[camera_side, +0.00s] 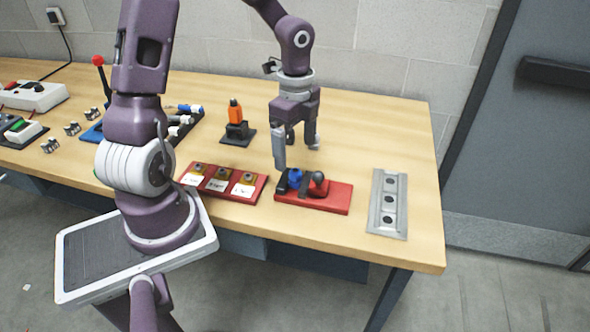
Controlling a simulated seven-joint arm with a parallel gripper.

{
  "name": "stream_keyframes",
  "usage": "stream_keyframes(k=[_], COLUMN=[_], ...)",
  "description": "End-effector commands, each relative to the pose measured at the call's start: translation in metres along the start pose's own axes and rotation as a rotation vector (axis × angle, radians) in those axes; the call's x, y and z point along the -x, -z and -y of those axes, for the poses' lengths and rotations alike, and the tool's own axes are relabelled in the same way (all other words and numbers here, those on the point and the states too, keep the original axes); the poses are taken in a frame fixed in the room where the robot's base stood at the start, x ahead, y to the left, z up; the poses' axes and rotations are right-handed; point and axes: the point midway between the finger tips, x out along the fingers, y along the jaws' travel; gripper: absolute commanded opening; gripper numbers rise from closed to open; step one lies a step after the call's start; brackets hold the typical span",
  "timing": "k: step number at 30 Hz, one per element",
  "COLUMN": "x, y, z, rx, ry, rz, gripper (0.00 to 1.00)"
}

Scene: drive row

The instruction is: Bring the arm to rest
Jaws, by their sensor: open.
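My gripper (297,148) hangs pointing down above the wooden table (350,120), with its fingers apart and nothing visible between them. It is over the back left part of a red base (330,198) that carries a blue part and a dark rounded knob. The nearer finger overlaps the view of the base's left end, and I cannot tell whether it touches anything there.
A red tray with white labels (222,185) lies left of the red base, and a grey plate with sockets (388,203) lies right. An orange-topped piece on a black stand (236,122) is behind. The table's back right is clear.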

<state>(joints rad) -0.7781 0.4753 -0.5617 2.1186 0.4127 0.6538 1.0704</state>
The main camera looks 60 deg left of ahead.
Motion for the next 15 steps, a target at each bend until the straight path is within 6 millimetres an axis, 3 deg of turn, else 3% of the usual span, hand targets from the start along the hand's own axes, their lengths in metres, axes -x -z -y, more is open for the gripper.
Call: stream_keyframes(k=[6, 15], x=[0.017, 0.02], y=[0.0, 0.001], z=[0.0, -0.001], rx=[0.0, 0.007], ry=[0.0, 0.004], rz=[0.0, 0.006], gripper=[0.89, 0.89])
